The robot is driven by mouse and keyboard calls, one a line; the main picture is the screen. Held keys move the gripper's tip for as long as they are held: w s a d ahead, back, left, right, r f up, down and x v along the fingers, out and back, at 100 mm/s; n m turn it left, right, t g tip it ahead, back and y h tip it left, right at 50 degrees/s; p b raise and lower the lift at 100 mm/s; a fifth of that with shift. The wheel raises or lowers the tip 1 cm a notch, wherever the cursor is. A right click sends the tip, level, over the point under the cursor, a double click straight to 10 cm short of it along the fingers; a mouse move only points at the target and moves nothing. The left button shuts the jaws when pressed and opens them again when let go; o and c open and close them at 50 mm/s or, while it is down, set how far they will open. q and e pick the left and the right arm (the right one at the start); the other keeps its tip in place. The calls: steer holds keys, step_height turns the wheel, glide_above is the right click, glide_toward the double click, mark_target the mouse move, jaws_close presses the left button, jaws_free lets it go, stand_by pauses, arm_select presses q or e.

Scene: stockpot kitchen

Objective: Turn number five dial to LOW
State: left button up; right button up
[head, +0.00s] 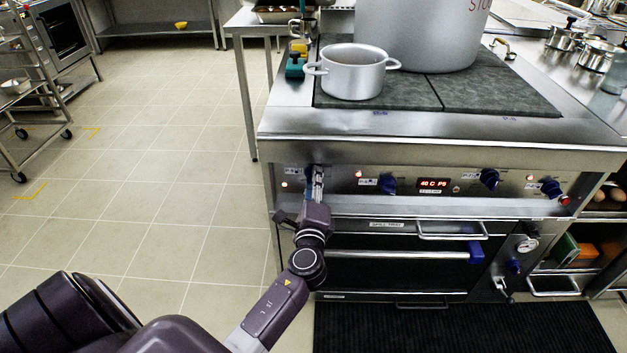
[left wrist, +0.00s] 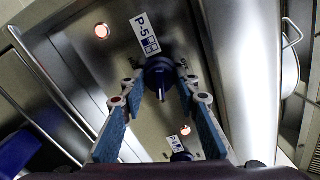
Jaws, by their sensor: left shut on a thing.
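The number five dial (left wrist: 159,72) is a dark blue knob beside a white P-5 label (left wrist: 146,34) in the left wrist view. A white pointer mark shows on its lower side in that view. In the head view it is at the left end of the stove's control panel, mostly hidden by my gripper. My left gripper (head: 316,180) reaches the dial from the front. In the left wrist view its blue-padded fingers (left wrist: 160,84) are on either side of the dial, shut on it. I cannot read the LOW mark. My right gripper is not in view.
Other blue dials (head: 387,184) and a red display (head: 434,183) are along the panel. A rail (head: 440,206) runs below it. A small pot (head: 352,72) and a large stockpot (head: 420,30) stand on the hob.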

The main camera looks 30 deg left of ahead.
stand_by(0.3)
arm_select(q)
steer(key=o, duration=1.2)
steer(key=shift+c, duration=0.2)
steer(key=v, duration=1.2)
steer(key=shift+f, duration=0.1)
